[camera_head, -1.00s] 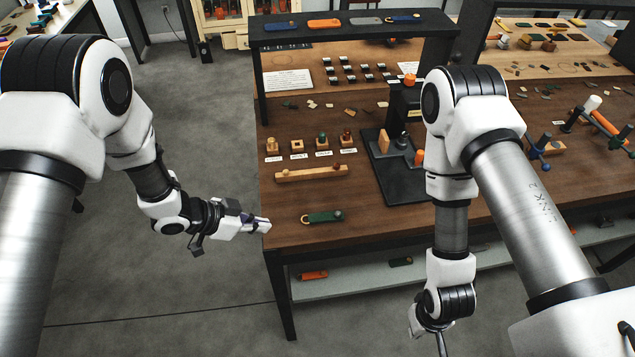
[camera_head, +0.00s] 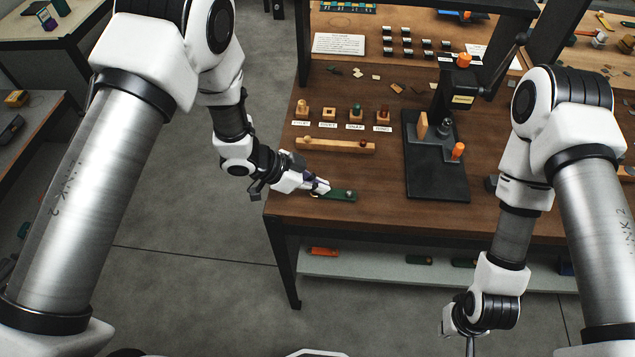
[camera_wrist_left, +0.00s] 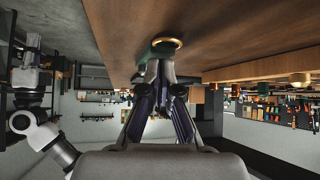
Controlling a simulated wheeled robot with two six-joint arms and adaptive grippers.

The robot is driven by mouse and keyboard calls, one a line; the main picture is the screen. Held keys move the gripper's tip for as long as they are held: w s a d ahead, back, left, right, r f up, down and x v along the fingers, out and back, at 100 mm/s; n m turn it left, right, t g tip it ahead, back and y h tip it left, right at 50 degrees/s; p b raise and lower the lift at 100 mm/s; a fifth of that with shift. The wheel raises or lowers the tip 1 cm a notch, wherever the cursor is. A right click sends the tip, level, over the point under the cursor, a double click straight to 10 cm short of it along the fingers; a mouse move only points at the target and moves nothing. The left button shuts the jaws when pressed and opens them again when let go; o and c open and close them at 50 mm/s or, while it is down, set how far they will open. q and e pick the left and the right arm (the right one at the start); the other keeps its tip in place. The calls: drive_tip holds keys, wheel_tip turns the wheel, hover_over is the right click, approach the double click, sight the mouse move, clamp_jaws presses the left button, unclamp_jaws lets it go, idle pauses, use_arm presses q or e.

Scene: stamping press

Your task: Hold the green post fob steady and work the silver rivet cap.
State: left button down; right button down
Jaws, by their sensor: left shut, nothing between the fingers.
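The green post fob (camera_head: 342,195) lies flat on the wooden bench near its front edge. A small greyish round piece, likely the silver rivet cap (camera_head: 349,194), shows at its right end. My left gripper (camera_head: 323,188) is shut and empty at the fob's left end, covering part of it. In the left wrist view the shut fingertips (camera_wrist_left: 155,68) are close to the green fob (camera_wrist_left: 150,52) and its gold ring (camera_wrist_left: 167,42); I cannot tell whether they touch. My right gripper (camera_head: 470,342) hangs low in front of the bench, partly cut off; its jaw state is unclear.
A black press (camera_head: 437,175) with orange knobs stands right of the fob. A wooden bar (camera_head: 330,145) and a row of small wooden blocks (camera_head: 329,113) with labels lie behind it. The bench top (camera_head: 385,208) is clear between fob and press. A shelf (camera_head: 400,270) runs below.

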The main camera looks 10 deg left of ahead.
drive_tip(key=shift+s+a, duration=0.1)
drive_tip(key=shift+a, duration=0.2)
idle(0.4)
idle(1.4)
